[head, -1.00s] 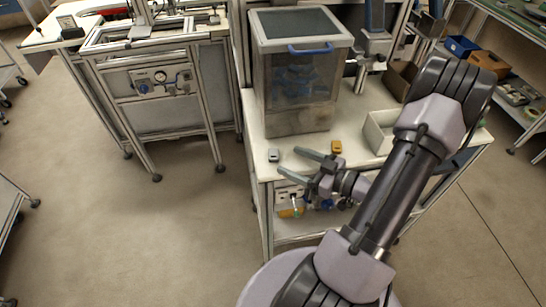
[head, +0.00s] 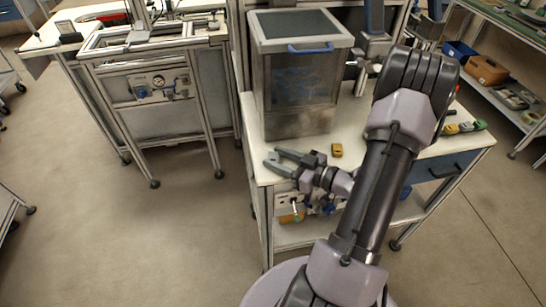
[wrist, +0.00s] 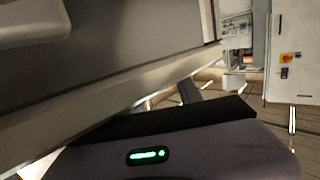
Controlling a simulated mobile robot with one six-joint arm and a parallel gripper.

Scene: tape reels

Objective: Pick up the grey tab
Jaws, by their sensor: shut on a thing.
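The grey tab (head: 273,156) is a small block at the front left corner of the white worktable (head: 262,173) in the head view. My gripper (head: 271,159) reaches in from the right, its two grey fingers on either side of the tab and shut on it. The tab is small here and partly covered by the fingers, and I cannot tell whether it touches the table. The wrist view shows my dark gripper body (wrist: 170,135) with a green light; the tab cannot be made out there.
An orange tab (head: 337,150) lies on the table right of my gripper. A clear-walled cabinet (head: 297,118) with a blue handle stands just behind. Yellow and green tabs (head: 465,127) lie at the table's right end. My arm covers the table's middle.

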